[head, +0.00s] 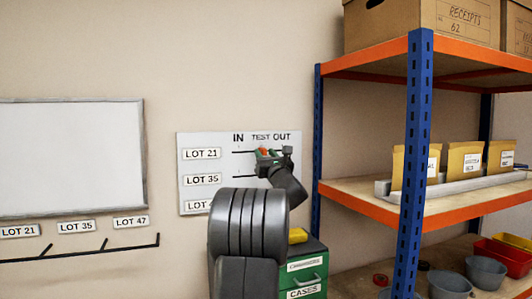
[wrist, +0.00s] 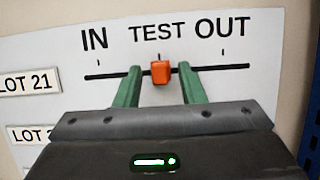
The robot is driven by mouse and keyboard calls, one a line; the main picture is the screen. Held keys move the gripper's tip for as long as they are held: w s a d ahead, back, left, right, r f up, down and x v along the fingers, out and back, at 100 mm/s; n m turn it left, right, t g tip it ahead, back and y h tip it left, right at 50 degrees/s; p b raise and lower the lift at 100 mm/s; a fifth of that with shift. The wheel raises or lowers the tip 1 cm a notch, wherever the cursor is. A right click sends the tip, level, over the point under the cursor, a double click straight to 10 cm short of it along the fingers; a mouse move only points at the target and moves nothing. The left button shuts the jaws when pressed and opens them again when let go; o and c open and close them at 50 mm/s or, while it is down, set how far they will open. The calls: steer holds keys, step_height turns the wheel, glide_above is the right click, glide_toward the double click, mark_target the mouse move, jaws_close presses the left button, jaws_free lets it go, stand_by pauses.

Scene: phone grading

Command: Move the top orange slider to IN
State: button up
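The top orange slider (wrist: 160,72) sits on the top rail of the white board (head: 192,142), below the word TEST and between the IN and OUT marks. The row is labelled LOT 21. My gripper (wrist: 158,78) is at the slider, with one green finger on each side of it. In the wrist view, gaps show between the slider and both fingers, so the gripper is open around it. In the head view the slider (head: 264,151) shows small by the gripper. The lower rows, including LOT 35 (head: 203,180), are partly hidden by my arm.
A shelf rack with blue posts (head: 418,150) and orange edges stands to the right of the board. A green drawer cabinet (head: 318,255) stands below, with a yellow item on top. A whiteboard (head: 70,155) hangs at the left. The wall between the boards is clear.

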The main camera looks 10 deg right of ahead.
jaws_close()
steer(key=shift+a+f, duration=0.1)
steer(key=shift+a+f+b, duration=0.1)
steer(key=shift+a+b, duration=0.15)
steer(key=shift+b, duration=0.45)
steer(key=a+b, duration=0.3)
steer(key=s+a+b, duration=0.1)
steer(key=a+b, duration=0.2)
steer(key=b, duration=0.1)
steer(key=shift+s+a, duration=0.2)
steer(key=shift+a, duration=0.05)
steer(key=shift+a+r+b, duration=0.2)
steer(key=shift+a+b, duration=0.25)
